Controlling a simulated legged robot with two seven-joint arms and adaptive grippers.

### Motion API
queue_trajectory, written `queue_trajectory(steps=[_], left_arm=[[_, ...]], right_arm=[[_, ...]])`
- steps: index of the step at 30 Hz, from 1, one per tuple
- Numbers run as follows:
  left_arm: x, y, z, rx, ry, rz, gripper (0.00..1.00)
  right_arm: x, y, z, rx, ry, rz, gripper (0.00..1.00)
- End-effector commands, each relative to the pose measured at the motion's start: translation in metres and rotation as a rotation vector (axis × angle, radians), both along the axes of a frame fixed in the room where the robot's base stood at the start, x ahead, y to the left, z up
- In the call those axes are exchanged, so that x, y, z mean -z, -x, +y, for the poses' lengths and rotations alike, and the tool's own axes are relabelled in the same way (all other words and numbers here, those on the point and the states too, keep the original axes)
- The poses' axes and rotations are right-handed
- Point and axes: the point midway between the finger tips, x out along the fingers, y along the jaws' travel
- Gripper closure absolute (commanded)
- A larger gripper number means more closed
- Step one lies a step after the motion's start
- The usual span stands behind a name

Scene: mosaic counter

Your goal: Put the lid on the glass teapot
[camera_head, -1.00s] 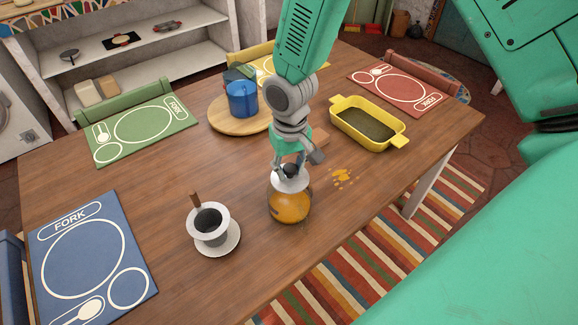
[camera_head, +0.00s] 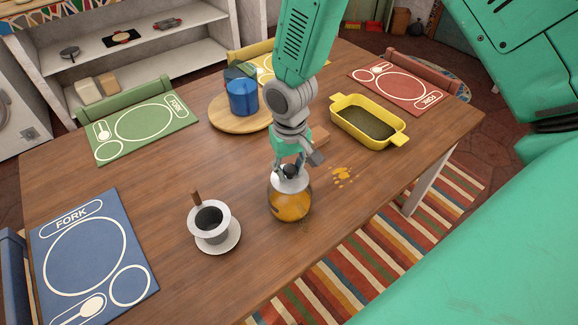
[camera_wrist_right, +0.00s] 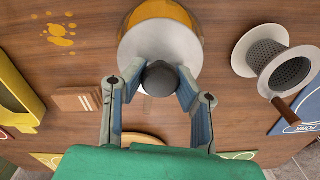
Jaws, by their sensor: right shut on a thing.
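The glass teapot (camera_head: 289,206) holds amber liquid and stands on the wooden table; part of its rim and amber body shows in the right wrist view (camera_wrist_right: 187,12). The white lid (camera_head: 289,182) with a dark round knob (camera_wrist_right: 159,78) is at the teapot's top. In the wrist view the white lid (camera_wrist_right: 150,42) covers much of the teapot. My right gripper (camera_head: 290,168) is above the teapot, shut on the lid's knob. Whether the lid is fully seated cannot be told. My left gripper is not in view.
A white strainer cup on a saucer (camera_head: 232,247) stands left of the teapot. A yellow baking dish (camera_head: 395,139), a blue pot (camera_head: 242,97) on a round board (camera_head: 222,123) and placemats lie around. Orange spill spots (camera_head: 341,177) are right of the teapot.

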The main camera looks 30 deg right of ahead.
Motion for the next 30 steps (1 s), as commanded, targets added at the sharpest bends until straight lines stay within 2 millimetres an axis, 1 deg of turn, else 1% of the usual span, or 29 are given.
queue_trajectory(steps=[8, 9, 10, 17, 19, 30], left_arm=[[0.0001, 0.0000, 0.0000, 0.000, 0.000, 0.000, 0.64], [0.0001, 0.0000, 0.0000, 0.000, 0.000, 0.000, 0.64], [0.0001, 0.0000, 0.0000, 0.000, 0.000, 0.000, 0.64], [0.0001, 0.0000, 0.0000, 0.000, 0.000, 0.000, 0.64], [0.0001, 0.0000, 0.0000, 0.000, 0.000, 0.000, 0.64], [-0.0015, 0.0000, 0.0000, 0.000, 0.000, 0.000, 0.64]], right_arm=[[0.0002, 0.0000, -0.0001, 0.000, 0.000, 0.000, 1.00], [0.0002, 0.0001, -0.0001, 0.000, 0.000, 0.000, 0.61], [0.0002, 0.0001, -0.0001, 0.000, 0.000, 0.000, 0.51], [0.0002, 0.0001, -0.0001, 0.000, 0.000, 0.000, 0.51], [0.0003, 0.0002, -0.0002, 0.000, 0.000, 0.001, 0.31], [-0.0014, 0.0002, -0.0002, 0.000, 0.000, 0.001, 0.30]])
